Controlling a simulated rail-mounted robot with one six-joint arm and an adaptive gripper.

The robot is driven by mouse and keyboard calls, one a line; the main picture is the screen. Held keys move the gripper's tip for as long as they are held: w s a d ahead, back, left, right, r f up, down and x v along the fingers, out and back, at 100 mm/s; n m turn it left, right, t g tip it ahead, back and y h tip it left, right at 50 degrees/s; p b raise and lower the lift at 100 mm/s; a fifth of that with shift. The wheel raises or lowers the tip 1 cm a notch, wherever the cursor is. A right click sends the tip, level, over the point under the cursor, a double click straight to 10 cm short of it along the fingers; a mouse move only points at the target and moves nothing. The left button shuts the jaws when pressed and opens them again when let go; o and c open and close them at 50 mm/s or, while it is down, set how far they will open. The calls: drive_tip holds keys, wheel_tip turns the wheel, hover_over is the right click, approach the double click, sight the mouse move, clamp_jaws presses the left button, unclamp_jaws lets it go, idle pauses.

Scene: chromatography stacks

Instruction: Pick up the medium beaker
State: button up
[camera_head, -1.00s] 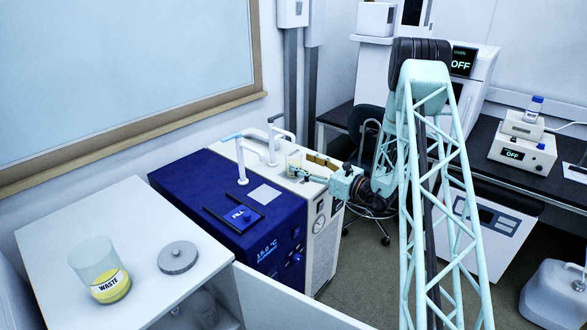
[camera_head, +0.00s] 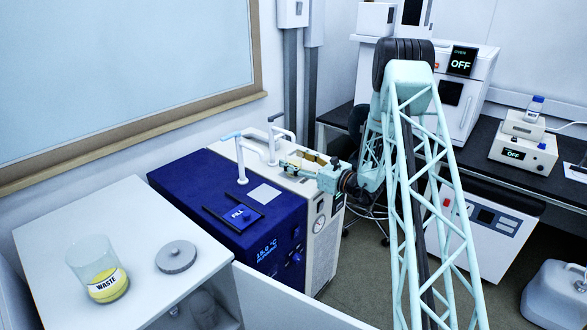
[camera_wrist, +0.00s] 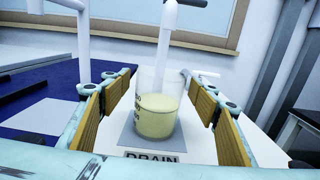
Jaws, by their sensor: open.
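The beaker (camera_wrist: 158,116) is clear glass with printed marks and holds pale yellow liquid. In the wrist view it stands upright on a grey square pad (camera_wrist: 128,140), behind a DRAIN label (camera_wrist: 153,157). My gripper (camera_wrist: 160,92) is open, with a tan-padded finger on each side of the beaker and visible gaps between pads and glass. In the head view my gripper (camera_head: 303,166) is over the white top of the cream unit, and the beaker is hard to make out there.
A white spout (camera_wrist: 166,45) rises behind the beaker. The blue chiller (camera_head: 225,205) is to the left, with white pipes (camera_head: 240,160) on top. A WASTE beaker (camera_head: 98,272) and a grey lid (camera_head: 177,257) are on the white cabinet (camera_head: 145,225).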

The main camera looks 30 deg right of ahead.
idle(0.5)
drive_tip(key=c, duration=1.1)
drive_tip(key=shift+o, duration=0.2)
drive_tip(key=shift+r, duration=0.35)
drive_tip(key=shift+r+p, duration=0.55)
drive_tip(key=shift+r, duration=0.9)
drive_tip(key=s+a+r+p, duration=0.1)
drive_tip(key=s+a, duration=0.3)
drive_tip(key=s, duration=1.1)
drive_tip(key=shift+a+r+p, duration=0.2)
drive_tip(key=shift+p, duration=0.3)
drive_tip(key=shift+s, duration=0.2)
drive_tip(key=shift+a+r, duration=0.1)
drive_tip(key=shift+a, duration=0.05)
